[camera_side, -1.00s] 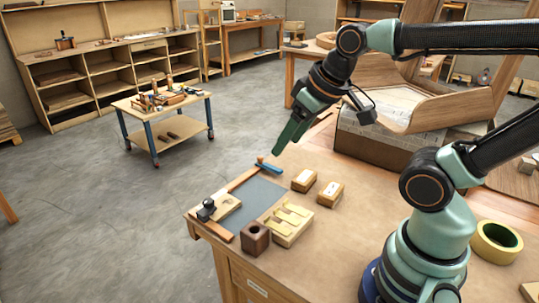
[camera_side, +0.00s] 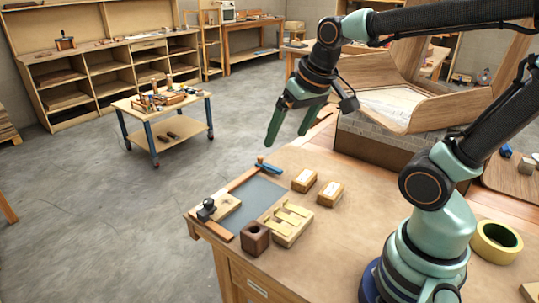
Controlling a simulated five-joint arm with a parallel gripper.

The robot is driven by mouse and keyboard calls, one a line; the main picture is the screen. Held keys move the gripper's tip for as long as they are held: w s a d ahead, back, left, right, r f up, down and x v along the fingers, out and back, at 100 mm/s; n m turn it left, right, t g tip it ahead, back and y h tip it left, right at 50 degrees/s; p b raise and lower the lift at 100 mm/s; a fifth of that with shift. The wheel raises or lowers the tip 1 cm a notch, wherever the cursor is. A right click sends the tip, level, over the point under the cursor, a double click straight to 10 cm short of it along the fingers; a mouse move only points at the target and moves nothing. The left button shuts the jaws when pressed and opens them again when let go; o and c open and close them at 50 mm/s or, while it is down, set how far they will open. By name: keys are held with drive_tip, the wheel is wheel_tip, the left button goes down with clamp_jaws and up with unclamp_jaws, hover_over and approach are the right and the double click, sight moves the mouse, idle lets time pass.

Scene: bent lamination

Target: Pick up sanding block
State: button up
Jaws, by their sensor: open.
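Two small wooden blocks with pale tops lie side by side on the workbench (camera_side: 375,215), one nearer the back (camera_side: 304,180) and one to its right (camera_side: 330,193). They look like sanding blocks, but I cannot tell which one the task names. My gripper (camera_side: 286,139) is open and empty, fingers pointing down. It hangs in the air above the bench's far edge, apart from both blocks.
A notched wooden holder (camera_side: 290,224), a dark cube with a hole (camera_side: 255,238), a grey mat (camera_side: 255,196), a hand plane (camera_side: 207,209) and a blue-handled tool (camera_side: 268,166) stand near the blocks. A yellow tape roll (camera_side: 496,242) lies at right.

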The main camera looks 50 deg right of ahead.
drive_tip(key=w+d+f+m+g, duration=0.3)
drive_tip(key=w+d+f+m, duration=0.15)
drive_tip(key=d+m, duration=0.35)
drive_tip(key=m+g, duration=0.2)
drive_tip(key=m, duration=0.4)
hover_over(305, 176)
drive_tip(key=f, duration=1.4)
drive_tip(key=shift+d+f, duration=0.15)
drive_tip(key=shift+d, duration=0.05)
drive_tip(key=shift+a+f, duration=0.2)
drive_tip(key=shift+f, duration=2.6)
drive_tip(key=c, duration=1.5)
drive_tip(key=shift+o, duration=0.2)
wheel_tip(305, 176, up, 20)
